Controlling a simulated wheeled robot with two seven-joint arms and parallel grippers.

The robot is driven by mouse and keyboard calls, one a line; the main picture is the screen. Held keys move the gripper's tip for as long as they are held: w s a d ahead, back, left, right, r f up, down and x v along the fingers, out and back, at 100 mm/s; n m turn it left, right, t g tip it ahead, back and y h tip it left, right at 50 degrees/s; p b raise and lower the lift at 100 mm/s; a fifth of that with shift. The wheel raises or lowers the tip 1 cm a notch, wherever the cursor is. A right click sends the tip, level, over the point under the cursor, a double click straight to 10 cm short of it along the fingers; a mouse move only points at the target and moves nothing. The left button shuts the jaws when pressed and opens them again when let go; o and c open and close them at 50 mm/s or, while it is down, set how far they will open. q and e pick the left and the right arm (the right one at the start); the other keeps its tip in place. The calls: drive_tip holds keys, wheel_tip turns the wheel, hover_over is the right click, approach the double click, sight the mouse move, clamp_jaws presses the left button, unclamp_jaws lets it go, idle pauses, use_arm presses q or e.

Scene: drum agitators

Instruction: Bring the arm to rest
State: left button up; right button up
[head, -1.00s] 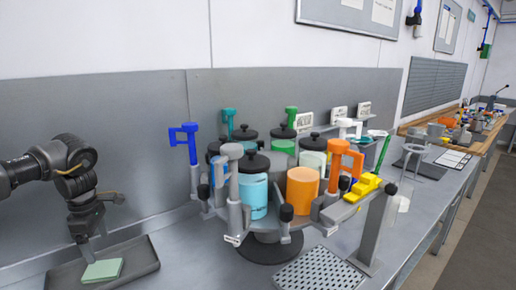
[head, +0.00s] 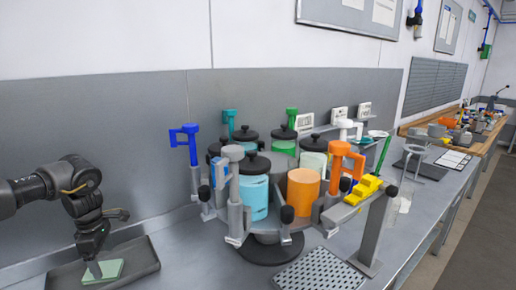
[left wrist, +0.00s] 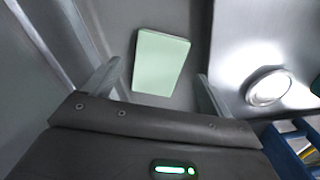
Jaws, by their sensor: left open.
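My left gripper (head: 94,268) hangs pointing down over the grey tray (head: 148,262) at the lower left of the head view. A pale green pad (head: 113,269) lies flat in the tray, just under and beside the fingertips, which hide a part of it. In the left wrist view my left gripper (left wrist: 157,84) has its two fingers wide apart with nothing between them. The green pad (left wrist: 160,62) lies beyond the fingertips there. I cannot tell how small the gap above the pad is. My right gripper is out of view.
A carousel with lidded jars, an orange cylinder (head: 303,189) and coloured handles such as the blue one (head: 188,145) stands right of the tray. A perforated plate (head: 318,272) lies in front. Bare bench lies between the tray and carousel.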

use_arm(q)
drive_tip(key=s+d+r+b, duration=0.2)
drive_tip(key=s+d+r, duration=0.65)
drive_tip(key=d, duration=0.25)
wheel_tip(320, 180, up, 13)
drive_tip(key=s+p, duration=0.1)
drive_tip(key=p, duration=1.1)
drive_tip(key=shift+s, duration=0.4)
drive_tip(key=shift+w+f, duration=0.1)
drive_tip(key=shift+f, duration=0.05)
